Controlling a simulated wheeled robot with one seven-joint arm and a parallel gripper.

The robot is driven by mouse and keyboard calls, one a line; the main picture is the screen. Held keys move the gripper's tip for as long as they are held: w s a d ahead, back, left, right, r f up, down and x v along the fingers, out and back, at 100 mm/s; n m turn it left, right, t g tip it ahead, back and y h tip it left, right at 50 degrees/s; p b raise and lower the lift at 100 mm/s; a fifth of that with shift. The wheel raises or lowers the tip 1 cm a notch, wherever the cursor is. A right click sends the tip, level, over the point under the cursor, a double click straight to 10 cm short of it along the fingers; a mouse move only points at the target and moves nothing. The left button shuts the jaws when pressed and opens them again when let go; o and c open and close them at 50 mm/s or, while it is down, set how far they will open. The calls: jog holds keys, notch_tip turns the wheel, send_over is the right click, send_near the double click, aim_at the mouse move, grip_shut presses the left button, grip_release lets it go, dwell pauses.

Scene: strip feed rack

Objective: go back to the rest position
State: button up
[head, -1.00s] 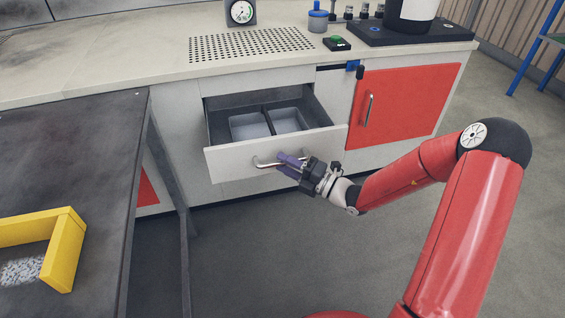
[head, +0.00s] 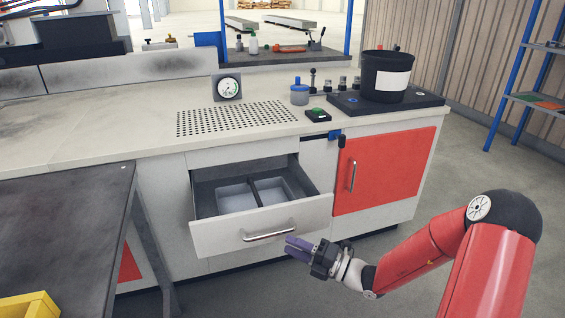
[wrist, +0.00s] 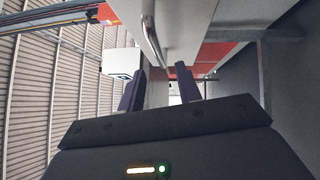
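My gripper (head: 298,247) is in front of the open drawer (head: 225,235), just right of and below its metal handle (head: 268,237). In the head view the purple fingers point left towards the drawer front and look clear of the handle. In the wrist view the two purple fingers (wrist: 160,90) stand apart with nothing between them. The handle (wrist: 152,42) shows beyond and above the fingertips there. The drawer is pulled out, and two light grey bins show inside it.
A red cabinet door (head: 385,172) is shut right of the drawer. A black bucket (head: 386,78) stands on a dark plate on the worktop. A dark table (head: 65,225) with a yellow frame (head: 28,306) is at the left. The floor in front is free.

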jog(key=s+a+r+n+g+h, duration=0.15)
jog(key=s+n+g+h, duration=0.3)
jog(key=s+n, duration=0.5)
jog(key=s+a+r+n+g+h, duration=0.1)
jog(key=s+r+n+g+h, duration=0.35)
jog(key=n, duration=0.85)
jog(key=s+d+r+n+t+h, duration=0.5)
jog(key=s+d+r+n+h, duration=0.3)
jog(key=d+n, duration=0.4)
jog(key=s+r+n, duration=0.1)
jog(key=s+n, duration=0.1)
jog(key=n, duration=0.3)
jog(key=shift+s+d, duration=0.15)
jog(key=shift+s, duration=0.15)
